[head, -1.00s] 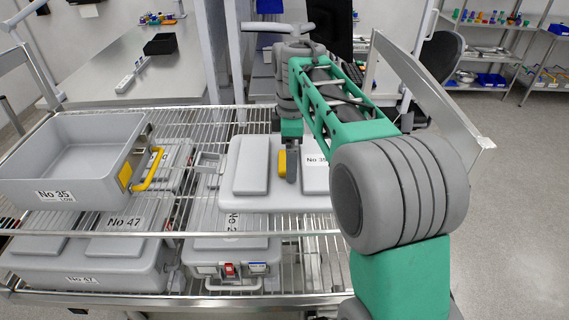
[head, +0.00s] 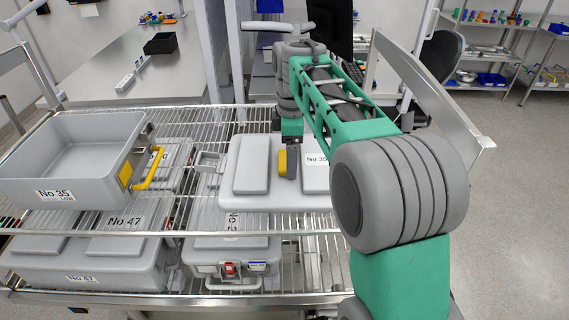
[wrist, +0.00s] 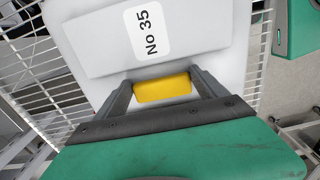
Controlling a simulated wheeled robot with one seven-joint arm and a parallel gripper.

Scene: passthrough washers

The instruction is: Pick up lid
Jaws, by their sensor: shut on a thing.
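The lid (head: 250,165) is a pale grey plate with raised panels and a "No 35" label, lying on the upper wire shelf right of the open box. A yellow grip piece (head: 282,162) stands on it. In the wrist view the lid (wrist: 100,45) fills the upper middle, with the yellow piece (wrist: 162,88) between my fingers. My gripper (head: 289,163) points down over the lid and is shut on the yellow piece; its fingers (wrist: 163,90) show on both sides of it. My arm hides the lid's right part in the head view.
The open grey box No 35 (head: 60,192) with a yellow handle (head: 153,170) stands at left on the wire shelf (head: 215,125). Closed grey boxes (head: 90,262) sit on the shelf below. A metal side rail (head: 430,85) rises at right.

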